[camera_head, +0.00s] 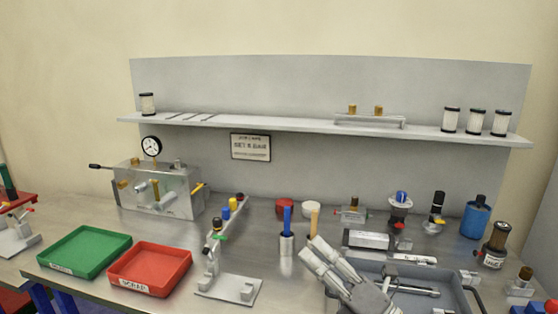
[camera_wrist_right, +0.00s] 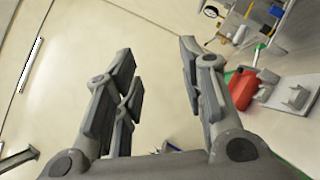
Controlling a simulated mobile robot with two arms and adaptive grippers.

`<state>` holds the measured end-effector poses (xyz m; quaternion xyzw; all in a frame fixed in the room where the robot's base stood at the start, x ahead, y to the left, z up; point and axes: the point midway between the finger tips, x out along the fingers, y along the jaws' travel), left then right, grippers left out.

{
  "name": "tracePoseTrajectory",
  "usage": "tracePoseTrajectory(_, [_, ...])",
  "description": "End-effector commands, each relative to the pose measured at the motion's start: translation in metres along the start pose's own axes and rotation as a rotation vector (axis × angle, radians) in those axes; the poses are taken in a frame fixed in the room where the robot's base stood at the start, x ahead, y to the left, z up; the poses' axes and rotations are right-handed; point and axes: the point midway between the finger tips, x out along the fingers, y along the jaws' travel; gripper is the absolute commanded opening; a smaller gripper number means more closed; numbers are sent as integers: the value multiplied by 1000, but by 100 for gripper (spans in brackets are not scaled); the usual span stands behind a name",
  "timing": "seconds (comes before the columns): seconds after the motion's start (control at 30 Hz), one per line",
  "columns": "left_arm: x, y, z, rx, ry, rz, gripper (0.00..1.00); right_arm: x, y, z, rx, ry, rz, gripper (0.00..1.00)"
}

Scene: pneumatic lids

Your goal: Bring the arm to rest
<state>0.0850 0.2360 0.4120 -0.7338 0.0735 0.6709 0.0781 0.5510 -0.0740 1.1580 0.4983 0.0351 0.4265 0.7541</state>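My right gripper (camera_head: 313,248) is in the lower middle of the head view, raised in front of the bench. In the right wrist view the right gripper (camera_wrist_right: 158,55) has its two fingers well apart, with nothing between them. The bare wall shows through the gap. My left gripper is not in view.
A grey tray (camera_head: 452,271) with metal parts lies behind and right of my right gripper. A metal stand (camera_head: 228,288), a red tray (camera_head: 150,268) and a green tray (camera_head: 85,250) are to its left. A shelf (camera_head: 270,124) runs along the back panel.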

Motion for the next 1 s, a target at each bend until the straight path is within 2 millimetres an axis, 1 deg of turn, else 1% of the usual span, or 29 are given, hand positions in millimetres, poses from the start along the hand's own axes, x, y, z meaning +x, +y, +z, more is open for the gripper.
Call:
tracePoseTrajectory(0.03, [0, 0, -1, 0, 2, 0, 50, -9, -5, 9, 110, -100, -29, 37])
tracePoseTrajectory(0.1, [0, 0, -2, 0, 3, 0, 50, -25, -17, 23, 267, -244, -78, 37])
tracePoseTrajectory(0.17, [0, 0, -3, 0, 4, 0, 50, -42, -31, 32, 400, -366, -128, 37])
tracePoseTrajectory(0.2, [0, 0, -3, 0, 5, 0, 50, -56, -42, 36, 488, -446, -166, 37])
tracePoseTrajectory(0.27, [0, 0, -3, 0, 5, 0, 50, -79, -60, 39, 620, -564, -227, 37])
tracePoseTrajectory(0.3, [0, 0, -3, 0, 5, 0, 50, -96, -72, 37, 709, -642, -272, 37])
tracePoseTrajectory(0.37, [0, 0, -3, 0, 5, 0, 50, -124, -91, 31, 837, -758, -345, 37])
tracePoseTrajectory(0.4, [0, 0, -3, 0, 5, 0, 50, -143, -102, 24, 919, -832, -396, 37])
tracePoseTrajectory(0.47, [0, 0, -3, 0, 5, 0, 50, -173, -118, 9, 1038, -942, -478, 37])
tracePoseTrajectory(0.5, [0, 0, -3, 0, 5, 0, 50, -192, -127, -3, 1115, -1010, -533, 37])
tracePoseTrajectory(0.57, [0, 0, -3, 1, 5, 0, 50, -221, -136, -24, 1221, -1111, -619, 37])
tracePoseTrajectory(0.6, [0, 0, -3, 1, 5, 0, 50, -240, -141, -39, 1285, -1173, -679, 37])
tracePoseTrajectory(0.63, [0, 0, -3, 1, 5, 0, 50, -253, -143, -51, 1332, -1218, -722, 37])
tracePoseTrajectory(0.7, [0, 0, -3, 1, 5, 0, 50, -282, -144, -78, 1427, -1312, -822, 37])
tracePoseTrajectory(0.77, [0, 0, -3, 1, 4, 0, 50, -302, -142, -99, 1493, -1380, -901, 37])
tracePoseTrajectory(0.8, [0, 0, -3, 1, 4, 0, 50, -316, -140, -113, 1533, -1424, -954, 37])
tracePoseTrajectory(0.87, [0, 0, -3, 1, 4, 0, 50, -332, -134, -133, 1586, -1480, -1027, 37])
tracePoseTrajectory(0.9, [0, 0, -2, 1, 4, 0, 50, -343, -130, -145, 1617, -1516, -1076, 37])
tracePoseTrajectory(1.0, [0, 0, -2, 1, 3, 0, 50, -366, -116, -174, 1685, -1595, -1193, 37])
